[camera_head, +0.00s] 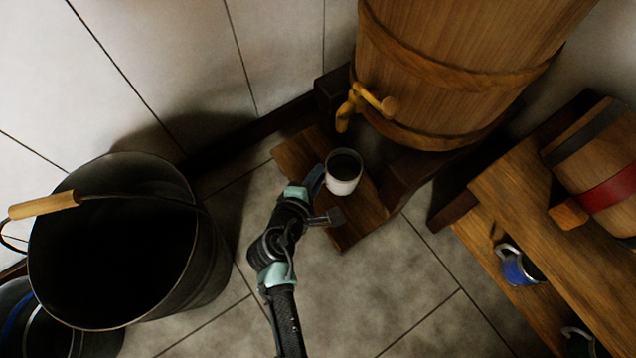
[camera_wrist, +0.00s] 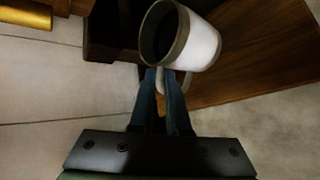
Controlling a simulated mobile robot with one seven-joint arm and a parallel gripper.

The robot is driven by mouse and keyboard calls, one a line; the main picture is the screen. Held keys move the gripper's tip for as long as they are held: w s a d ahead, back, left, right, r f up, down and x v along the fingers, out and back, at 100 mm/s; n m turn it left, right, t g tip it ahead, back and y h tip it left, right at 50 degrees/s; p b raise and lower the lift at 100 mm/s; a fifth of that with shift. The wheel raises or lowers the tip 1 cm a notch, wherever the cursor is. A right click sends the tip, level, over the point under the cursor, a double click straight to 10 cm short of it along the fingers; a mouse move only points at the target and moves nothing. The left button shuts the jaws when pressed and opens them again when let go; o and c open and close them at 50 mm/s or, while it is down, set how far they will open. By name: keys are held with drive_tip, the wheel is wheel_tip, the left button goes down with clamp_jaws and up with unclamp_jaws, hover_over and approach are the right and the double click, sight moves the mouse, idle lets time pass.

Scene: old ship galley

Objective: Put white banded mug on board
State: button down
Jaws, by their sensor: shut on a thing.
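The white banded mug (camera_head: 344,182) is white with a grey-brown rim and a dark inside. It appears upright, in front of the wooden board (camera_head: 350,233) below the barrel's tap. I cannot tell whether its base touches the board. My gripper (camera_head: 319,181) is on the mug's left side in the head view. In the wrist view, my gripper (camera_wrist: 166,76) is shut on the handle of the mug (camera_wrist: 205,45), and the board (camera_wrist: 255,70) shows behind and to the right. The fingers hide part of the handle.
The large wooden barrel (camera_head: 455,60) with its tap (camera_head: 362,104) stands just behind the mug. A black bucket (camera_head: 120,245) is at left. A wooden shelf (camera_head: 530,225) at right holds a small keg (camera_head: 597,165) and a blue mug (camera_head: 515,268). Tiled floor is clear in front.

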drive_tip(key=shift+f+b, duration=1.25)
drive_tip(key=shift+f, duration=0.45)
drive_tip(key=shift+f, duration=0.1)
drive_tip(key=c, duration=0.9)
unclamp_jaws()
